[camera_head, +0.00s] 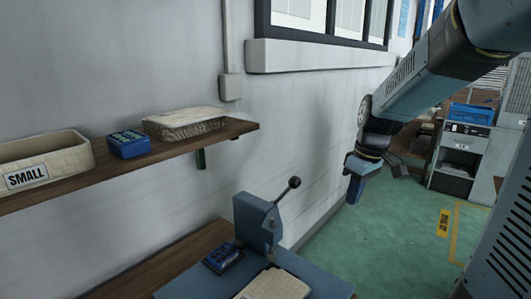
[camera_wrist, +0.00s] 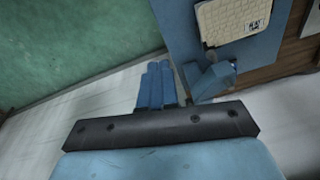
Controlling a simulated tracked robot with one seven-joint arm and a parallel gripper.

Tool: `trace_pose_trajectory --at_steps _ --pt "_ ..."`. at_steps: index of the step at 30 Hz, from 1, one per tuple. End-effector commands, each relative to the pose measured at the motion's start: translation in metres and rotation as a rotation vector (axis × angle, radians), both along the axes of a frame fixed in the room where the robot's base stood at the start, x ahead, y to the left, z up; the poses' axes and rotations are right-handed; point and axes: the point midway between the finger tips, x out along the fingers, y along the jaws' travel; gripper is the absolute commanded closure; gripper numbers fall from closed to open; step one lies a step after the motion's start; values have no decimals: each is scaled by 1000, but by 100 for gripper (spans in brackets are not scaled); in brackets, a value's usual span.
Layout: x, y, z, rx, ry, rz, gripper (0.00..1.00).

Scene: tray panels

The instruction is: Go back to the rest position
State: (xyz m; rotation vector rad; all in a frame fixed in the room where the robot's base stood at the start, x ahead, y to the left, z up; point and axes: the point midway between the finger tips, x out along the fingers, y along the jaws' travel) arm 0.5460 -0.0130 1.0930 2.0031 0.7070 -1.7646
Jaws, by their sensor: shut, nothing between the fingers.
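My gripper (camera_head: 354,194) hangs at the end of my arm in the head view, in free air to the right of the workbench and in front of the grey wall. In the wrist view its blue fingers (camera_wrist: 158,70) are together with nothing between them. The blue lever press (camera_head: 258,222) stands on the bench, left of and lower than my gripper in the head view. It also shows in the wrist view (camera_wrist: 212,82), to the right of the fingers and apart from them.
A wooden shelf (camera_head: 105,176) holds a cream bin labelled SMALL (camera_head: 62,153), a blue box (camera_head: 128,144) and a woven basket (camera_head: 184,124). On the bench are a dark blue item (camera_head: 222,257) and a cream tray (camera_head: 274,286). Green floor (camera_head: 385,245) is clear below my gripper. A grey cabinet (camera_head: 460,160) stands behind.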

Motion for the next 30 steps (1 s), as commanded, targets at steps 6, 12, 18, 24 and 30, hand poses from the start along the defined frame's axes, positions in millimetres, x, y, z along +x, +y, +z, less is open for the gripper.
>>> trace_pose_trajectory --at_steps 6,12,18,24,30 --pt "-40 6 34 -16 -89 -159 100" --pt "-76 10 57 -10 -170 -310 100" --pt "-113 13 72 14 -254 -459 100" --pt "-141 13 80 47 -321 -580 100" --pt "-153 13 82 65 -351 -635 100"
